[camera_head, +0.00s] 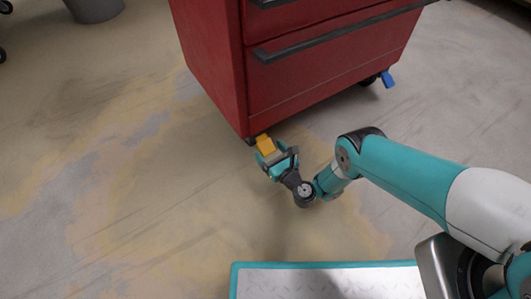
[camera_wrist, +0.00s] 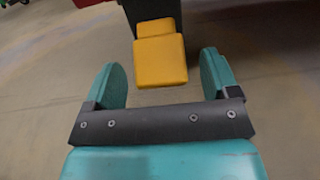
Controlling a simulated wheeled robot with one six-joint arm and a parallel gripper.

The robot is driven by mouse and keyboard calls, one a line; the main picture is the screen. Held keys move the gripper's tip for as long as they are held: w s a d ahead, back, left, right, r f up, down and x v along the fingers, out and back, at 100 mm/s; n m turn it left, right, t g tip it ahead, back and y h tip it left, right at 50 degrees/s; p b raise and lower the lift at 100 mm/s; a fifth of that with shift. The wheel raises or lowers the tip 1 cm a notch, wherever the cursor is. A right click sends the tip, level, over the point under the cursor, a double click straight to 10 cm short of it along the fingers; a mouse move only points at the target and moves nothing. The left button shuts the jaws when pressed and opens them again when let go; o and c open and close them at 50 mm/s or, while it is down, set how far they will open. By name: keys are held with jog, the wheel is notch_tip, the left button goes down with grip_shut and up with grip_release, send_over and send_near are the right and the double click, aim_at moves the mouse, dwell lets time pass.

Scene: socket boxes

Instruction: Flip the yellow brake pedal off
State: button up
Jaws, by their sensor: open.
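The yellow brake pedal (camera_head: 265,145) sticks out at the near bottom corner of the red tool cabinet (camera_head: 215,70). In the wrist view the yellow pedal (camera_wrist: 160,60) lies ahead of the gap between my fingers, slightly above their tips in the picture, with a dark caster part behind it. My gripper (camera_head: 277,161) is low, right by the pedal. In the wrist view my gripper (camera_wrist: 166,75) has its two teal fingers spread wide with nothing held between them. I cannot tell whether any finger touches the pedal.
A blue pedal (camera_head: 387,79) shows at the cabinet's right caster. The cabinet's drawers have dark handles (camera_head: 330,38). A grey bin (camera_head: 94,9) stands at the top left. The concrete floor (camera_head: 130,190) to the left is clear.

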aim_at(268, 150)
jog(key=shift+f+b+x, duration=0.25)
jog(key=shift+b+x, duration=0.55)
jog(key=shift+x, duration=0.25)
jog(key=shift+w+a+r+b, duration=0.25)
jog(key=shift+w+a+b, duration=0.05)
jog(key=shift+w+b, duration=0.1)
